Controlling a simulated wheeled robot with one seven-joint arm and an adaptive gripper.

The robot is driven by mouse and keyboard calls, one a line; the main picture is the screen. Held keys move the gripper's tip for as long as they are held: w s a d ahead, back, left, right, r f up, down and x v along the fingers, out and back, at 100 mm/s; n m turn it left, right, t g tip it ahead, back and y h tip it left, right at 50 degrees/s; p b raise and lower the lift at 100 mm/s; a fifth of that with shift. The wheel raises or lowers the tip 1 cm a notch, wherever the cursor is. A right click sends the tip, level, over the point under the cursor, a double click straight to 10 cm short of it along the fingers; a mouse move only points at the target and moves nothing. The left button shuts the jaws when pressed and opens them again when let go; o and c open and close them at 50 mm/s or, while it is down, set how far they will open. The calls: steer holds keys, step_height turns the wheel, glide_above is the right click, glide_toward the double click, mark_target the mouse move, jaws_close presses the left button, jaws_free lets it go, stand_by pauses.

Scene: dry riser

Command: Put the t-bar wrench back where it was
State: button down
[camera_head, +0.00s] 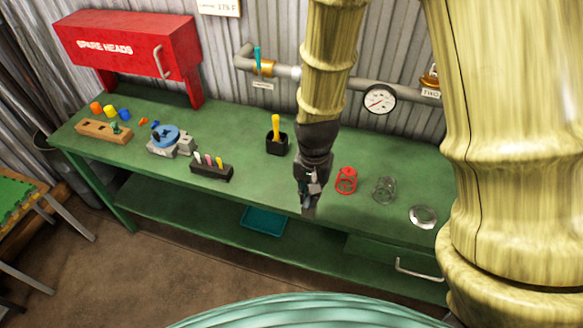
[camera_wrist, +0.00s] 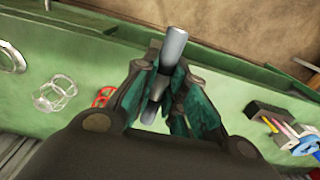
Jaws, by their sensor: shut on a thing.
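My gripper (camera_head: 309,194) hangs above the front part of the green bench, in the middle of the head view. In the wrist view my gripper (camera_wrist: 163,88) has its fingers closed around a grey metal rod, which I take to be the t-bar wrench (camera_wrist: 175,45). One rounded end sticks out beyond the fingers, and another part shows between them. The rest of the wrench is hidden by the fingers. In the head view only a small grey part shows at the fingertips. I cannot tell which place on the bench belongs to the wrench.
On the green bench (camera_head: 235,190) stand a black cup with a yellow handle (camera_head: 277,142), a tool block (camera_head: 211,171), a blue-topped vise (camera_head: 166,140) and a wooden block (camera_head: 104,131). A red cage (camera_head: 346,180), clear cage (camera_head: 384,190) and glass disc (camera_head: 423,216) stand right.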

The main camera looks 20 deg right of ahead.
steer(key=w+f+p, duration=0.2)
steer(key=w+p, duration=0.1)
steer(key=w, duration=0.4)
steer(key=w+f+p, duration=0.3)
steer(key=w+p, duration=0.1)
steer(key=w, duration=0.4)
steer(key=shift+d, duration=0.25)
steer(key=shift+w+f, duration=0.1)
steer(key=c, duration=1.5)
jaws_free()
steer(key=shift+o, duration=0.2)
step_height(320, 180, up, 12)
steer(key=b, duration=0.4)
